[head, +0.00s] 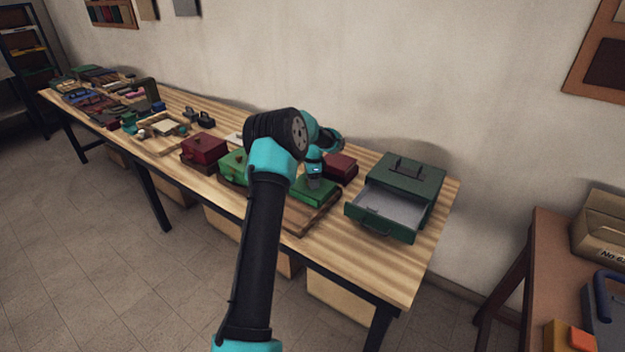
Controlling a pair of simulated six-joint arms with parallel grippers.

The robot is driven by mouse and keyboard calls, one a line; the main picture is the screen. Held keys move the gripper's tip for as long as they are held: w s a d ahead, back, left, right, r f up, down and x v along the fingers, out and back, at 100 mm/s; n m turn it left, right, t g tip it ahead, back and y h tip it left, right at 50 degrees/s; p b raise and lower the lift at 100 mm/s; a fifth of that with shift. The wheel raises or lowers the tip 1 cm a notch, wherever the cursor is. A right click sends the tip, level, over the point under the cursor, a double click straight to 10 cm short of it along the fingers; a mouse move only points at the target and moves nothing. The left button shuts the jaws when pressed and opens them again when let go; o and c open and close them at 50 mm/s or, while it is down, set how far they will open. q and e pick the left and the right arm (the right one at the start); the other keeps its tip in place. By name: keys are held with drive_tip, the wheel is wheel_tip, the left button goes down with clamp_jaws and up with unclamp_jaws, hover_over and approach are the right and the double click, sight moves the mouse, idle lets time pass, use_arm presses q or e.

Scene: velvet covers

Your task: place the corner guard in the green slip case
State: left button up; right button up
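My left gripper (314,183) points down just above or at a bright green case (322,196) on a brown wooden board (303,222). Its fingers are small and partly lost against the case, so I cannot tell whether they are open or shut, or hold anything. A second bright green case (231,166) stands to the left, partly hidden by my arm. I cannot tell which of them is the slip case. I cannot make out the corner guard. My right gripper is not in view.
A dark green metal box (415,172) with its drawer (390,209) pulled open stands at the right of the wooden table (407,270). Dark red boxes (203,149) (342,168) stand close by. Many small items crowd the far left. The table's right front corner is clear.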

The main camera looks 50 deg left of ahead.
use_arm(q)
drive_tip(key=o, duration=0.4)
drive_tip(key=shift+o, duration=0.2)
drive_tip(key=shift+r, duration=0.15)
wheel_tip(320, 180, up, 12)
idle(0.4)
idle(0.3)
